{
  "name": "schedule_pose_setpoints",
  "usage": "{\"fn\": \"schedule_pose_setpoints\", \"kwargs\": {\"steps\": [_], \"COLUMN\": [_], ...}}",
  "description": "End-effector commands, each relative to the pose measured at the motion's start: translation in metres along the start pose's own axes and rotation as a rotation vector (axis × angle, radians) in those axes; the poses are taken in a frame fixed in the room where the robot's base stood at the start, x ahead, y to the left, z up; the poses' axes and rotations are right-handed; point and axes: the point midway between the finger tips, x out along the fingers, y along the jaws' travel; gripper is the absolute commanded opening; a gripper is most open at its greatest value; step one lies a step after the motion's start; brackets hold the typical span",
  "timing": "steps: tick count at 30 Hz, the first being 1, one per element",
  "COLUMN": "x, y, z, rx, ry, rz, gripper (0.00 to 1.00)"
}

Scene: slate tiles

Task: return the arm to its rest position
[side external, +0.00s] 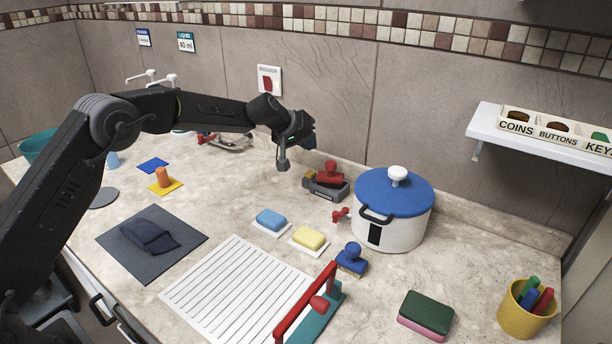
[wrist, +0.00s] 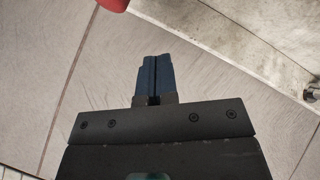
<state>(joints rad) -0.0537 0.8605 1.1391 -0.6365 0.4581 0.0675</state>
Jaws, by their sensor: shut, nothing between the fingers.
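My gripper (side external: 283,160) is raised above the back of the counter, in front of the tiled wall, with its fingers pointing down. In the wrist view my gripper's two dark blue fingers (wrist: 154,78) lie side by side, closed together with nothing between them. It touches nothing that I can see. My arm reaches in from the left side of the picture, bent at the elbow.
On the counter (side external: 215,215) below stand a red and grey device (side external: 327,182), a white pot with a blue lid (side external: 395,205), a blue sponge (side external: 271,219), a yellow sponge (side external: 309,238) and a ribbed white mat (side external: 235,290). A wall shelf (side external: 545,140) juts out at right.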

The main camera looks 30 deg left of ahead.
Motion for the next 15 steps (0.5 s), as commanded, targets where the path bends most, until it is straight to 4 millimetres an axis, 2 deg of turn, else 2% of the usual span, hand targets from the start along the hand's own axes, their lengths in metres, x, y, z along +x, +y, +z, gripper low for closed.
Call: {"fn": "schedule_pose_setpoints", "kwargs": {"steps": [5,8,11,15], "x": [-0.004,-0.024,-0.063,-0.13], "y": [0.002,0.01,0.023,0.036], "z": [0.0,0.001,0.007,0.029], "rx": [0.004,0.026,0.068,0.143], "ry": [-0.001,-0.008,-0.023,-0.058], "rz": [0.0,-0.003,-0.01,-0.033], "gripper": [0.0,0.0,0.0,0.0]}}
